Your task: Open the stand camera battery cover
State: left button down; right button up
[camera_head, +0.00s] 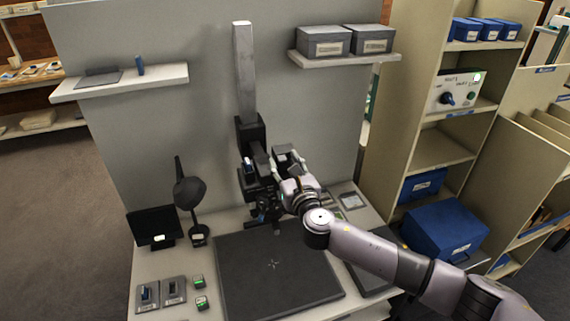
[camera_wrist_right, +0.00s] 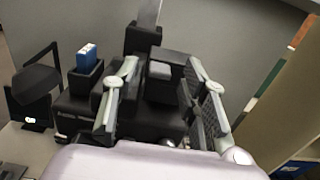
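The stand camera (camera_head: 250,180) is a black body on a tall grey column at the back of the desk. It also shows in the right wrist view (camera_wrist_right: 75,112). A black block with a grey top piece (camera_wrist_right: 160,70) lies between the fingers of my right gripper (camera_wrist_right: 161,85); I cannot tell whether this is the battery cover. The fingers stand apart, one on each side, and no firm contact shows. In the head view my right gripper (camera_head: 288,164) is at the camera's right side. A blue block (camera_wrist_right: 87,57) sits upright in a black holder on the camera's left. My left gripper is out of view.
A black lamp (camera_head: 188,190) and small dark screen (camera_head: 153,226) stand left of the camera. A dark mat (camera_head: 275,270) lies bare in front. Grey boxes (camera_head: 325,42) sit on a wall shelf above right. A shelving unit (camera_head: 440,150) with blue boxes stands at right.

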jog(key=shift+c, duration=0.2)
grip_shut()
jog(key=shift+r, duration=0.1)
dwell(0.5)
jog(key=w+d+m, duration=0.1)
jog(key=d+m, duration=0.3)
jog(key=m, duration=0.6)
jog(key=w+d+r+m, duration=0.1)
jog(key=d+m, duration=0.2)
jog(key=m, duration=0.7)
jog(key=shift+w+d+r+m, duration=0.25)
jog(key=shift+w+d+m, duration=0.05)
jog(key=shift+d+m, duration=0.1)
dwell(0.3)
